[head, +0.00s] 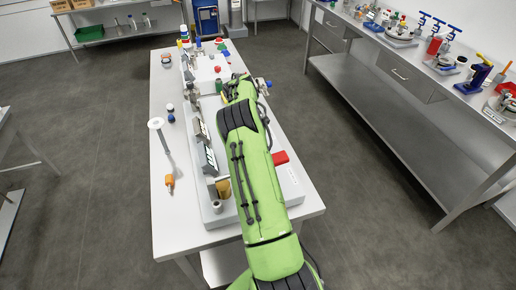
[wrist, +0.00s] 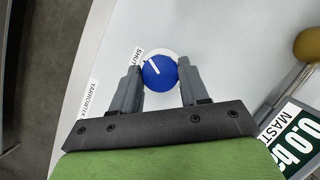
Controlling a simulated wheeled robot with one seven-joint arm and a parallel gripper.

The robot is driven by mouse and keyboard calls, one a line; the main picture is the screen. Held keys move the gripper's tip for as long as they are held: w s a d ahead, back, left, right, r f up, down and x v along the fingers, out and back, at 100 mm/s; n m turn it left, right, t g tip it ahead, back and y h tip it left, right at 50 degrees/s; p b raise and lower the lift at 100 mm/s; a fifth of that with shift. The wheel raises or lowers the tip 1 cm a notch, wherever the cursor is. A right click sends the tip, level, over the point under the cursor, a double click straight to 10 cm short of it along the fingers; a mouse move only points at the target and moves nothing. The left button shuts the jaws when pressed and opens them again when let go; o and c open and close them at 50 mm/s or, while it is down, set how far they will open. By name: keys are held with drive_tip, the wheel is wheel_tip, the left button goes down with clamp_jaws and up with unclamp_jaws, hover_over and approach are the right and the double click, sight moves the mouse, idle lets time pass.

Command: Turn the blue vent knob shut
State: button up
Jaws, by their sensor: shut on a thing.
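The blue vent knob (wrist: 159,72) shows in the wrist view as a round knob with a white pointer line on a white round plate. Its line points up and to the left, toward the label reading SHUT (wrist: 137,57). My gripper (wrist: 160,76) has its two grey fingers on either side of the knob, shut on it. In the head view my green arm reaches over the table and hides the gripper and most of the machine near it.
A display (wrist: 296,135) reading 0.0 and a brass-coloured round part (wrist: 309,46) are at the right in the wrist view. In the head view a white table (head: 178,215) holds the equipment, with an orange-handled tool (head: 170,182) at its left. A steel bench (head: 420,100) stands at the right; floor between is clear.

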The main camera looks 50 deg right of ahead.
drive_tip(key=n+b, duration=0.2)
drive_tip(key=n+h+b, duration=0.1)
drive_tip(key=n, duration=0.1)
drive_tip(key=shift+a+f+t+h+b, duration=0.1)
drive_tip(key=shift+f+t+h+b, duration=0.1)
drive_tip(key=shift+t+h+b, duration=0.15)
drive_tip(key=shift+r+n+h+b, duration=0.1)
drive_tip(key=shift+n+h+b, duration=0.15)
drive_tip(key=shift+n+b, duration=0.7)
drive_tip(key=shift+n, duration=0.25)
drive_tip(key=o, duration=1.1)
drive_tip(key=shift+c, duration=0.2)
drive_tip(key=p+v, duration=0.6)
drive_tip(key=v, duration=1)
drive_tip(key=shift+s, duration=0.2)
